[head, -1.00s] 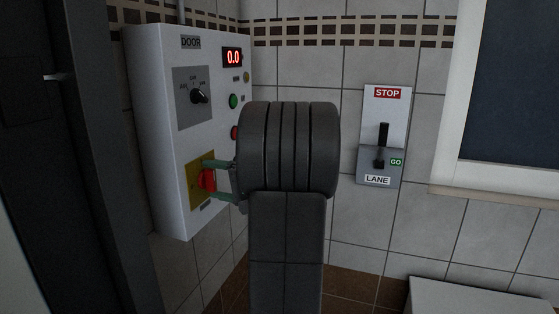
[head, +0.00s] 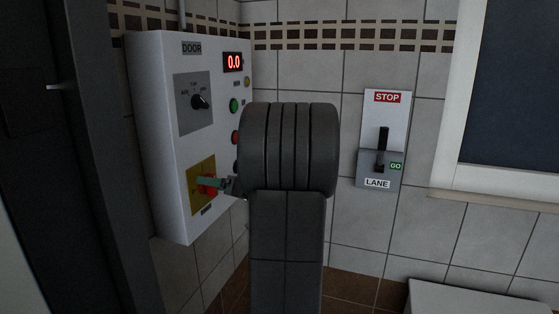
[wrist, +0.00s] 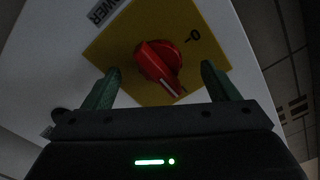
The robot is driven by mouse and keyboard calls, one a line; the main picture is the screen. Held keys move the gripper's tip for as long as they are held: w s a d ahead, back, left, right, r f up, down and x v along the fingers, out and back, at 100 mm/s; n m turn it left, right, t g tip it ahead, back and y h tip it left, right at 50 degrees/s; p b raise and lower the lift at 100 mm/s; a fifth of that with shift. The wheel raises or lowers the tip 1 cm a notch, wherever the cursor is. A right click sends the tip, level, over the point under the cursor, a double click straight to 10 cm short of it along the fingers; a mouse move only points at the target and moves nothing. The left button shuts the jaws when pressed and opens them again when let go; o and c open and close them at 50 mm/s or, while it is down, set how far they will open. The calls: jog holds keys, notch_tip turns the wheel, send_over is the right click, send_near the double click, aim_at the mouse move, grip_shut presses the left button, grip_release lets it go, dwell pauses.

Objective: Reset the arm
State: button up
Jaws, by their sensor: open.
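My gripper (head: 212,182) is at the lower part of the white DOOR panel (head: 158,130), in front of the yellow plate (head: 196,172). In the wrist view my gripper (wrist: 160,72) is open, with one green finger on each side of the red rotary knob (wrist: 158,62). A gap shows between each finger and the knob, and the knob sits tilted against the yellow plate (wrist: 205,72) by a "0" mark. In the head view the red knob (head: 210,191) is partly hidden behind the fingers. My dark arm hides the panel's lower right edge.
The panel also has a black selector (head: 200,102), a red 0.0 display (head: 233,62), and a green button (head: 234,105). A STOP/GO lane lever (head: 383,145) is on the tiled wall at right. A white-framed window (head: 450,110) is farther right.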

jog(key=shift+s+r+n+p, duration=0.1)
jog(key=shift+r+n+p, duration=0.05)
jog(key=shift+n+p, duration=3.15)
